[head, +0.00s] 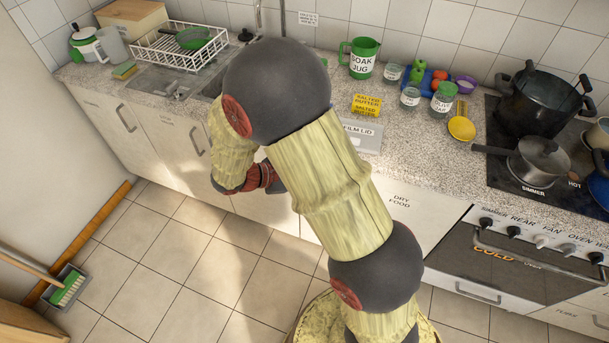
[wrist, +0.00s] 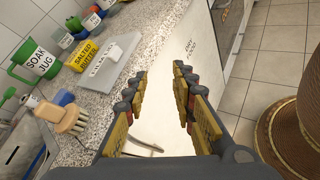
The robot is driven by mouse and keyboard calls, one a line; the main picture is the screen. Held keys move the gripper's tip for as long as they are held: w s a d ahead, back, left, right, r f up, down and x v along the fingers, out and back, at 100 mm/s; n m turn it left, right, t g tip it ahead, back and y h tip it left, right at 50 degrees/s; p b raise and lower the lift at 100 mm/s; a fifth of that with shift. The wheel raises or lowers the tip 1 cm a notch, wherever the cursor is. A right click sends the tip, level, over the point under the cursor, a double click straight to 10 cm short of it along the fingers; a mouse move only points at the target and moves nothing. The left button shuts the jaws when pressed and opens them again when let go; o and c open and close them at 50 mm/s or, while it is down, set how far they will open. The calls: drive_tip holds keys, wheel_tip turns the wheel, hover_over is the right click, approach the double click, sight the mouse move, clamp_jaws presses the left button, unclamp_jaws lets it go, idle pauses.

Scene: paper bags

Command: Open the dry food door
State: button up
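The dry food door (head: 425,222) is a white cabinet front under the counter, left of the oven, labelled DRY FOOD. My arm covers its left part in the head view. In the wrist view the white door (wrist: 192,70) stretches ahead beyond my fingers and looks closed. My gripper (wrist: 160,84) is open, with its two yellow and dark fingers apart and nothing seen between them. A thin curved handle (wrist: 143,147) shows low between the fingers; I cannot tell for sure which door it belongs to. The gripper's fingertips are hidden in the head view.
The oven (head: 520,262) stands at right. Tiled floor (head: 185,255) is open at left.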

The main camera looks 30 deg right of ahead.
drive_tip(key=w+a+f+n+t+h, duration=0.2)
drive_tip(key=w+f+n+t, duration=0.35)
drive_tip(key=f, duration=0.35)
drive_tip(key=w+a+f+n+t+h, duration=0.15)
drive_tip(key=w+f+n+t, duration=0.25)
drive_tip(key=f+n, duration=0.4)
drive_tip(key=shift+m+t, duration=0.25)
drive_tip(key=shift+m, duration=0.3)
drive_tip(key=x, duration=0.2)
drive_tip(key=f+x, duration=0.1)
drive_tip(key=x, duration=0.1)
drive_tip(key=b+x, duration=0.1)
drive_tip(key=x, duration=0.2)
drive_tip(key=shift+w+a+f, duration=0.15)
drive_tip(key=shift+w+f, duration=0.1)
drive_tip(key=shift+w, duration=0.05)
drive_tip(key=c, duration=0.3)
clamp_jaws()
